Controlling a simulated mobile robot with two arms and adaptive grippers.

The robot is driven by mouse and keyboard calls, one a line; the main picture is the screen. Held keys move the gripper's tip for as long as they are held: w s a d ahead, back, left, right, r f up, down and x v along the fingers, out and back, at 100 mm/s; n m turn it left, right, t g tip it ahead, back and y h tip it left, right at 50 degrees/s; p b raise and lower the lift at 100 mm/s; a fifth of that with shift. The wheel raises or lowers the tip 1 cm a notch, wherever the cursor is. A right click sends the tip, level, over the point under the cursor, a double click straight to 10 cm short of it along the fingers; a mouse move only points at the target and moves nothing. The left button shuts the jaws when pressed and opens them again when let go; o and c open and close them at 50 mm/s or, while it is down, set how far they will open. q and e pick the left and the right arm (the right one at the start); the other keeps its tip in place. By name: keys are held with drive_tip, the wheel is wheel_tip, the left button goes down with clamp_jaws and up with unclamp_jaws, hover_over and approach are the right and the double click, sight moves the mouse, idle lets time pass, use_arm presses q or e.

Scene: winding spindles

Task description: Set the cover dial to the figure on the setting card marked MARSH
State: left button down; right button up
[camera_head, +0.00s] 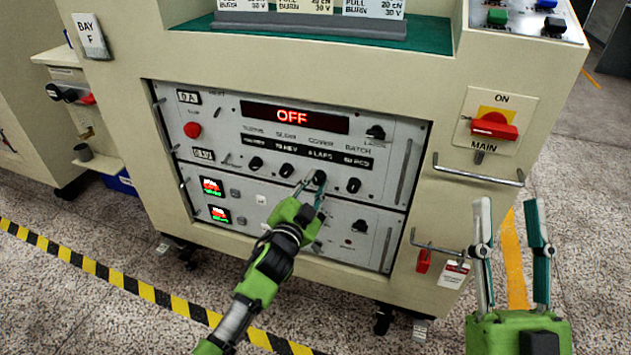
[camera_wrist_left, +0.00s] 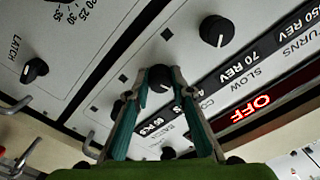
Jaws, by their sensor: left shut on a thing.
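The cover dial (camera_head: 320,177) is a small black knob in the row under the COVER label on the grey panel. Its window (camera_head: 318,154) ends in LAPS; I cannot read its figure surely. My left gripper (camera_head: 312,187) is shut on this knob, which also shows between the fingertips in the left wrist view (camera_wrist_left: 158,78). The fingers partly hide it. Setting cards (camera_head: 303,6) stand in a holder at the top, cut off by the picture edge, so no MARSH mark shows. My right gripper (camera_head: 508,208) is open and empty at the lower right.
The red display (camera_head: 293,117) reads OFF. Neighbouring knobs (camera_head: 287,170) and (camera_head: 353,185) sit close on either side of the dial. A red MAIN switch (camera_head: 494,126) and a metal handle (camera_head: 478,174) are on the right of the cabinet.

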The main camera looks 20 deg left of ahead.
drive_tip(key=shift+w+f, duration=0.25)
drive_tip(key=shift+f, duration=0.1)
use_arm(q)
drive_tip(key=c, duration=1.8)
unclamp_jaws()
drive_tip(key=shift+s, duration=0.15)
drive_tip(key=s, duration=1.1)
drive_tip(key=shift+s+a, duration=0.15)
drive_tip(key=shift+s, duration=0.2)
